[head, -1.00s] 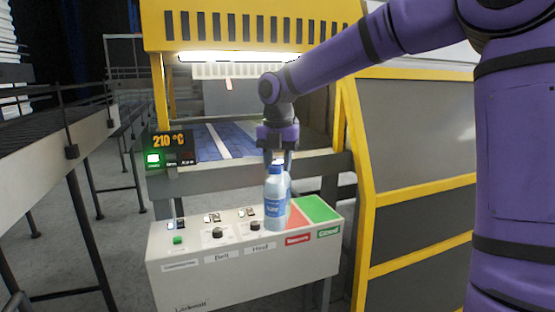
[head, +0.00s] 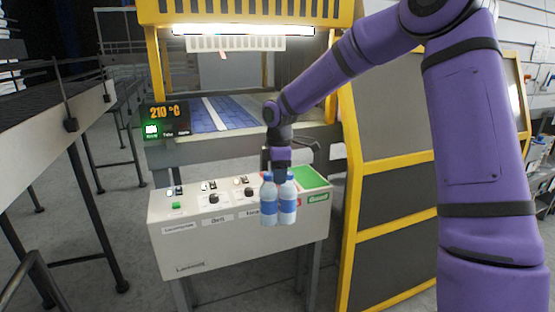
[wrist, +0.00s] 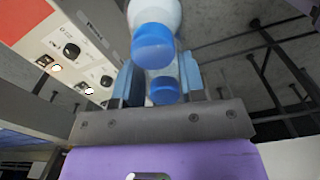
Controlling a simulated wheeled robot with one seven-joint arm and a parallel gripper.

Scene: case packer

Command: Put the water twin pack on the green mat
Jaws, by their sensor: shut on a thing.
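The water twin pack (head: 268,206) is two clear bottles with blue caps and blue labels, side by side and upright. My gripper (head: 279,172) is shut on it near the tops and holds it in the air in front of the control panel. In the wrist view, the blue caps of the twin pack (wrist: 153,47) show, with one bottle between the fingers of my gripper (wrist: 158,82). The green mat (head: 310,177) lies on the right end of the panel top, behind and to the right of the pack. It looks bare.
The white control panel (head: 215,248) carries knobs and switches left of the mats. A red mat (wrist: 68,18) lies beside the green one, mostly hidden by the pack in the head view. A yellow-framed machine (head: 395,215) stands right.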

